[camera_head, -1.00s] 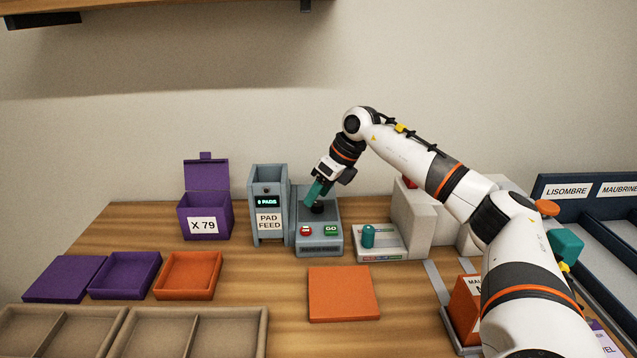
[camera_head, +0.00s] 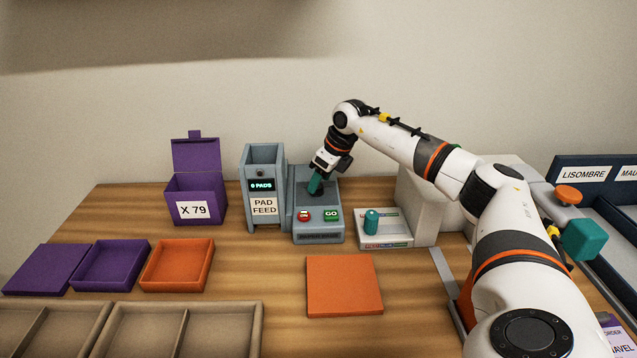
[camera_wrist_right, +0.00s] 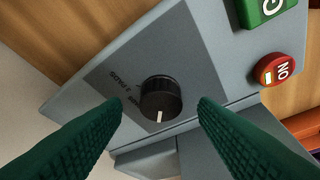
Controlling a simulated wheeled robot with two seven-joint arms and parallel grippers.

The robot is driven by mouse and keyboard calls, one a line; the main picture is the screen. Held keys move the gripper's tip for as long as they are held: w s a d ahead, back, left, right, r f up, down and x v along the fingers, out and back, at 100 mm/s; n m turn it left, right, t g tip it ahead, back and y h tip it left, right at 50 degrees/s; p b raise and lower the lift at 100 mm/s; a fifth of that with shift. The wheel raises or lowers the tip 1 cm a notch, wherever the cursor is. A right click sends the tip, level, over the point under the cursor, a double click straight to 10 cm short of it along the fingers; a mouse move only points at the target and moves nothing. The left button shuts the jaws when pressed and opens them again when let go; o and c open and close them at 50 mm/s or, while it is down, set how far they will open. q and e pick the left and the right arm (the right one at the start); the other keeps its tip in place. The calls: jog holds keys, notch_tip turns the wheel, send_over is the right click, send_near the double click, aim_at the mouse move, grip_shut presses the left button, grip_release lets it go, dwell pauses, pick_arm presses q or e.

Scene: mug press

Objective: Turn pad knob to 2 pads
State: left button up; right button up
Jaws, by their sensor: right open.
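The pad knob (camera_wrist_right: 161,97) is round, black and ribbed, on the grey sloped panel of the pad feed machine (camera_head: 318,229). Its white pointer line faces the bottom of the right wrist view. Small lettering beside it includes "PADS" but is only partly legible. The display (camera_head: 262,185) on the pad feed reads "0 PADS". My right gripper (camera_head: 316,184) reaches down over the panel from above. In the right wrist view its green fingers stand open on either side of the knob with gaps, not gripping it. The left gripper is not in view.
A red button (camera_head: 303,215) and a green GO button (camera_head: 332,215) sit on the panel front. A purple box (camera_head: 195,198) stands left. An orange square (camera_head: 344,285) lies in front.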

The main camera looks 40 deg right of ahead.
jog(key=shift+x, duration=0.75)
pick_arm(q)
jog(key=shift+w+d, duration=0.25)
pick_arm(e)
jog(key=shift+w+f, duration=0.1)
jog(key=shift+f, duration=0.05)
jog(key=shift+c, duration=0.2)
jog(key=c, duration=0.9)
jog(key=shift+c, duration=0.2)
